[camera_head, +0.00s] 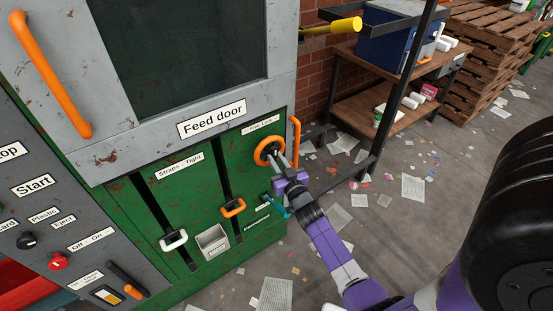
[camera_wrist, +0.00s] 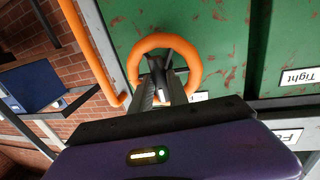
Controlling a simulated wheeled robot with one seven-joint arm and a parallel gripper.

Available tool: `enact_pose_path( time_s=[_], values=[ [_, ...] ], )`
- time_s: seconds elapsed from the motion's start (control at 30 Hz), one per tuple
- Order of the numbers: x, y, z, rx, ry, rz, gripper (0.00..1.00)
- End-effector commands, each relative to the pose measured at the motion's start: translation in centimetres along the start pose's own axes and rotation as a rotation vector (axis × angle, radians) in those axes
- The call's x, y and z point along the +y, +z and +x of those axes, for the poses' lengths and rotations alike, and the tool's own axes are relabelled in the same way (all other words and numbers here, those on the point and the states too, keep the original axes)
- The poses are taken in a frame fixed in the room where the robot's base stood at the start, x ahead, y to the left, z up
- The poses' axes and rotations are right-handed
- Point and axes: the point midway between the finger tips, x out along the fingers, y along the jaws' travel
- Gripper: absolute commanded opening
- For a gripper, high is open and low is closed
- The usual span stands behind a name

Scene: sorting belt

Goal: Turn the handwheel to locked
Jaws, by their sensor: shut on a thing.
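The handwheel is an orange ring (camera_head: 269,151) on the green machine front, under a label reading roughly "Door Lock" (camera_head: 263,125). In the wrist view the orange handwheel (camera_wrist: 134,64) fills the upper middle, with a dark hub. My gripper (camera_head: 280,158) reaches it from the lower right. In the wrist view my gripper (camera_wrist: 157,88) is shut on the handwheel, its fingers at the lower middle of the ring. The fingers cover part of the hub and rim. I cannot read a locked mark.
An orange vertical handle (camera_head: 295,140) stands just right of the handwheel. An orange strap handle (camera_head: 233,207), a white one (camera_head: 173,240) and a teal lever (camera_head: 276,206) sit below. A shelf table (camera_head: 395,75) stands behind right; papers litter the floor.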

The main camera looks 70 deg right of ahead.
Motion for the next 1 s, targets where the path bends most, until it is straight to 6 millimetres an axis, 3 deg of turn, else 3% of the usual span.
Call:
enact_pose_path(
  time_s=[0.37, 0.4, 0.5, 0.83, 1.0],
  values=[
    [0.0, 0.1, 0.0, -0.003, 0.001, 0.006, 0.00],
    [0.0, 0.1, 0.0, -0.003, 0.001, 0.006, 0.26],
    [0.0, 0.1, 0.0, -0.003, 0.001, 0.005, 0.42],
    [0.0, 0.1, -0.2, -0.001, 0.000, 0.003, 0.42],
    [0.2, 0.3, -1.9, -0.002, 0.001, 0.002, 0.42]
  ],
)
